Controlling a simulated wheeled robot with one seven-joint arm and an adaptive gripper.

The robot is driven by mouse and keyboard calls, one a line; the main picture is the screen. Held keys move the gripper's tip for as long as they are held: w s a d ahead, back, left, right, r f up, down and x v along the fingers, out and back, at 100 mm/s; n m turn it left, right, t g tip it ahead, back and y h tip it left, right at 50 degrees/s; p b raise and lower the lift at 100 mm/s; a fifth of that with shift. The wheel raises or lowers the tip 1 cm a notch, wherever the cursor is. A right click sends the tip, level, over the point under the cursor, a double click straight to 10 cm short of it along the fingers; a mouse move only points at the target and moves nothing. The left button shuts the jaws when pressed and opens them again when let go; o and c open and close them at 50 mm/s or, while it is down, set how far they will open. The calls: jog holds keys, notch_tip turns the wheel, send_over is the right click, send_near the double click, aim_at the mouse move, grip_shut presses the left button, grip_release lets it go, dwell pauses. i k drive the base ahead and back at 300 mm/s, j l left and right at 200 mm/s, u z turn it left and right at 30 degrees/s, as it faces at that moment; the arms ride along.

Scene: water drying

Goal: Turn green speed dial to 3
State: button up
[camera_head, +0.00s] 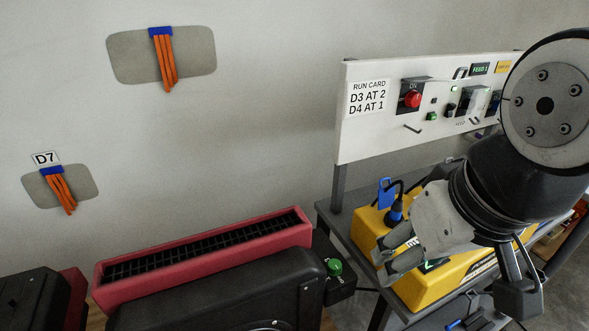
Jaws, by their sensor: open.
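A green dial (334,267) sits on a small black box (342,290) at the right end of a red and black machine (205,255), low in the middle of the view. Its number marks are too small to read, so its setting cannot be told. My gripper (382,258) is open and empty, to the right of the dial and apart from it in the picture. Its fingers point left, in front of a yellow case.
The yellow case (372,228) stands on a grey cart with a blue tag and plug on top. A white panel (372,138) behind carries a run card (368,97), a red knob (412,99) and switches. Orange strips hang on the wall by a D7 label (45,158).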

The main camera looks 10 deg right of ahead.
aim_at(334, 268)
jog(key=k, duration=0.35)
jog(key=l+u, duration=0.15)
jog(key=l, duration=0.2)
jog(key=k+l+u, duration=0.15)
jog(key=l, duration=0.2)
jog(key=k+l+u, duration=0.15)
jog(key=l, duration=0.2)
